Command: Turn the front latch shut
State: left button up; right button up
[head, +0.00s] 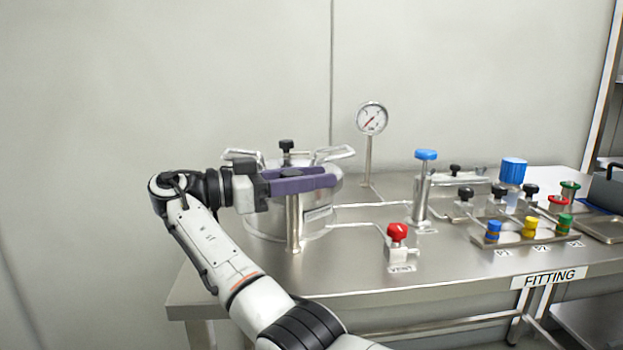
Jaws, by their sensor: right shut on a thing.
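A round steel vessel (265,223) with a lid stands on the left part of the steel table. My right gripper (322,178), with purple fingers, lies level across the front of the vessel, pointing right. It is shut on the front latch, which its fingers mostly hide. A short upright steel post (294,226) shows just below the fingers at the vessel's front. How far the latch is turned cannot be told. Two more latch arms (335,154) stick out at the lid's back left and right, and a black knob (286,146) stands on top. My left gripper is out of view.
A pressure gauge (372,118) stands behind the vessel. A red-knobbed valve (397,240) and a blue-capped column (423,190) stand to the right. Further right is a rack (515,238) with coloured fittings. The table's front left (235,280) is bare.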

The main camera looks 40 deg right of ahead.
dwell(0.4)
jog(key=o, duration=1.1)
jog(key=shift+c, duration=0.2)
